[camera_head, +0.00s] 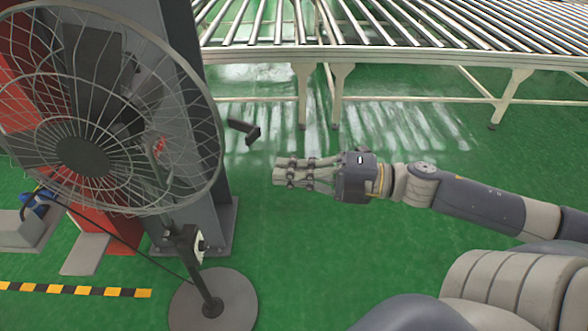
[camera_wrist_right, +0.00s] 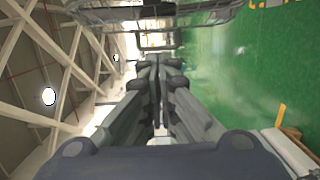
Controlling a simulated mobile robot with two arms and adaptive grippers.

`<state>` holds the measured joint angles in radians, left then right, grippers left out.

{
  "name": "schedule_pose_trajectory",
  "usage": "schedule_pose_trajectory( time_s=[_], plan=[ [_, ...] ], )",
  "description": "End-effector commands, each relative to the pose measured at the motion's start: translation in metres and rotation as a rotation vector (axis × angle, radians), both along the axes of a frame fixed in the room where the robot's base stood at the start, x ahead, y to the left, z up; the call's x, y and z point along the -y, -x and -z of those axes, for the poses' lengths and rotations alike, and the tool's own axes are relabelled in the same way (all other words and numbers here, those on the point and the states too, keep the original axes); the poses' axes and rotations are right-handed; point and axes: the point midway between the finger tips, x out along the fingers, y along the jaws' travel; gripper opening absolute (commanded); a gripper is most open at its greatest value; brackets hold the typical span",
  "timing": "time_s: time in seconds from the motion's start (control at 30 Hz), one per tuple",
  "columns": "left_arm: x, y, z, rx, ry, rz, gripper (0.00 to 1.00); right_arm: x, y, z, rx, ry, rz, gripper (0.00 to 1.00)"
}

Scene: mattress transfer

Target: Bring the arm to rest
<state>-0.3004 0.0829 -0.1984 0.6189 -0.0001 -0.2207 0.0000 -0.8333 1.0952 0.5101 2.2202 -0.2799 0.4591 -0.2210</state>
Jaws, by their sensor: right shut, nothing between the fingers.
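My right arm comes in from the right in the head view and stretches level toward the left. My right gripper (camera_head: 277,171) is shut and empty, pointing left in open air over the green floor. In the right wrist view my right gripper (camera_wrist_right: 156,62) shows its two fingers lying together with nothing between them. My left gripper is in neither view.
A fan (camera_head: 85,155) on a round-based stand (camera_head: 240,300) stands left of my right gripper. A grey pillar (camera_head: 185,110) is behind it. A roller conveyor (camera_head: 400,50) runs across the back. Green floor (camera_head: 300,250) is clear below the arm.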

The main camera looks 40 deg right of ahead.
Motion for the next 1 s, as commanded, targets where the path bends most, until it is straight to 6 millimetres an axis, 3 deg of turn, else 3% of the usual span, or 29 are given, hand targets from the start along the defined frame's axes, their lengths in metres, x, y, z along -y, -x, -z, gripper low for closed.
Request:
schedule_pose_trajectory(
  time_s=[0.4, 0.47, 0.57, 0.67, 0.77, 0.9, 1.0],
  plan=[
    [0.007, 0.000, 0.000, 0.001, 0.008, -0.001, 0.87, 0.009, 0.005, 0.002, -0.004, -0.001, 0.011, 0.00],
    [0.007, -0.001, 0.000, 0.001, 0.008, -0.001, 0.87, 0.019, 0.000, 0.009, -0.017, -0.010, 0.040, 0.00],
    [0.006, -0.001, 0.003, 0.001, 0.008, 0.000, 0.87, 0.052, -0.013, 0.031, -0.060, -0.045, 0.144, 0.00],
    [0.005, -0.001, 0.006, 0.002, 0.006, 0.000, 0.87, 0.104, -0.027, 0.073, -0.135, -0.107, 0.305, 0.00],
    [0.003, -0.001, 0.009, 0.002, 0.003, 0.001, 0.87, 0.158, -0.031, 0.128, -0.230, -0.181, 0.481, 0.00],
    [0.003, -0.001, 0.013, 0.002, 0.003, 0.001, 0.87, 0.218, -0.017, 0.217, -0.374, -0.287, 0.708, 0.00],
    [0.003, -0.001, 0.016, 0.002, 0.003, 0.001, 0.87, 0.246, 0.004, 0.286, -0.486, -0.357, 0.854, 0.00]
  ],
)
